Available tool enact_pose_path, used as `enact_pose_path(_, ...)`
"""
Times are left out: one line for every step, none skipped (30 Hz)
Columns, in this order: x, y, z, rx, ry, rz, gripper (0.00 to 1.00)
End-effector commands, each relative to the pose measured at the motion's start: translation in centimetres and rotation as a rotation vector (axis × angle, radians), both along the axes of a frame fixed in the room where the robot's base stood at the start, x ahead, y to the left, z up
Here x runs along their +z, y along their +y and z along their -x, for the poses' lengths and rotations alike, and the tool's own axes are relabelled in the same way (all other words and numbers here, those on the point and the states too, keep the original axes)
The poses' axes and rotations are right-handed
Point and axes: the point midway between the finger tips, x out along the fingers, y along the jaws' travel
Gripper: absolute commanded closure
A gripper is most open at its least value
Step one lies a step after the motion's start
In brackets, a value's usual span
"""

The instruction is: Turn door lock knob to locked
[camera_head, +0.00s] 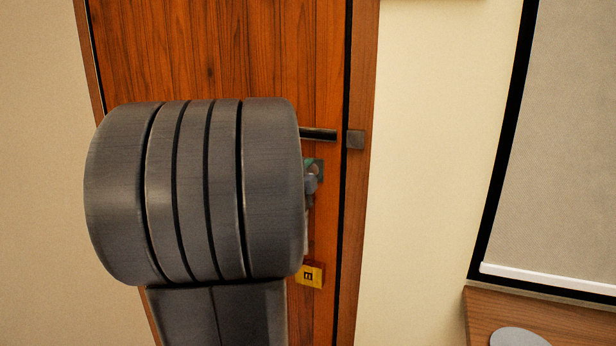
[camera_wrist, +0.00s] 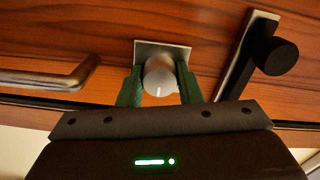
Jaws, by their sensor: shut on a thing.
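The door lock knob (camera_wrist: 158,74) is a round silver knob on a square metal plate (camera_wrist: 180,50) fixed to the wooden door. A short pale mark on the knob points toward the bottom of the wrist view. My gripper (camera_wrist: 159,88) has its two green fingers on either side of the knob and is shut on it.
A yellow tag (camera_head: 311,275) is below. A wooden surface (camera_head: 550,320) is lower right.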

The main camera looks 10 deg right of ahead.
Motion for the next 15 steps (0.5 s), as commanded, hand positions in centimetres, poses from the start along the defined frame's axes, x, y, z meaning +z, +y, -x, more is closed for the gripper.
enact_pose_path(-0.07, -0.01, 0.02, 0.000, -0.003, -0.006, 0.91)
enact_pose_path(-0.07, -0.01, 0.02, 0.000, -0.003, -0.006, 0.91)
enact_pose_path(-0.06, -0.01, 0.02, 0.000, -0.004, -0.008, 0.91)
enact_pose_path(-0.06, -0.01, 0.02, 0.000, -0.005, -0.009, 0.91)
enact_pose_path(-0.06, -0.01, 0.02, 0.000, -0.005, -0.009, 0.91)
enact_pose_path(-0.06, -0.01, 0.02, 0.000, -0.005, -0.010, 0.91)
enact_pose_path(-0.05, 0.00, 0.01, 0.000, -0.005, -0.010, 0.91)
enact_pose_path(-0.05, 0.00, 0.01, 0.000, -0.005, -0.009, 0.91)
enact_pose_path(-0.06, -0.01, 0.02, 0.000, -0.005, -0.009, 0.91)
enact_pose_path(-0.06, -0.01, 0.02, 0.000, -0.005, -0.009, 0.91)
enact_pose_path(-0.06, -0.01, 0.02, 0.000, -0.005, -0.009, 0.91)
enact_pose_path(-0.06, -0.01, 0.02, 0.000, -0.005, -0.009, 0.91)
enact_pose_path(-0.06, -0.01, 0.02, 0.000, -0.004, -0.009, 0.91)
enact_pose_path(-0.07, -0.01, 0.02, 0.000, -0.004, -0.009, 0.62)
enact_pose_path(-0.07, -0.01, 0.01, 0.000, -0.004, -0.009, 0.54)
